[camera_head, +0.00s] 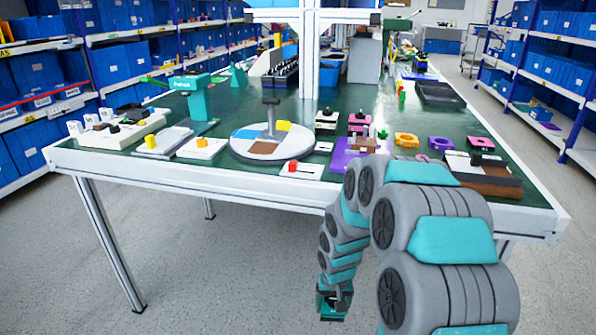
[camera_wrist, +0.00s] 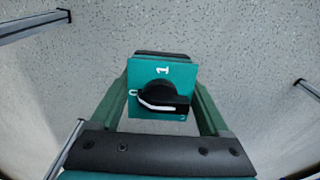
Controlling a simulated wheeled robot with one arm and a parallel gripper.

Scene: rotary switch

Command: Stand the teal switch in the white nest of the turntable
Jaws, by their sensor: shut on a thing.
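The teal switch (camera_wrist: 143,72) has a square teal face with a "1" mark and a black rotary knob with a white line. It sits between the two green fingers of my gripper (camera_wrist: 162,88), which is shut on it, with bare floor behind. In the head view my gripper (camera_head: 334,302) hangs low in front of the table, below its front edge; the switch there is too small to make out clearly. The turntable (camera_head: 240,148) is a pale round disc on the table with a grey centre post and blue, yellow and brown patches. I cannot clearly tell its white nest.
The table's white front edge (camera_head: 200,178) stands between my gripper and the turntable. A white block with a red part (camera_head: 300,169) lies before the turntable. A purple plate (camera_head: 343,160) and several switches lie to its right. A teal stand (camera_head: 200,103) rises to its left.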

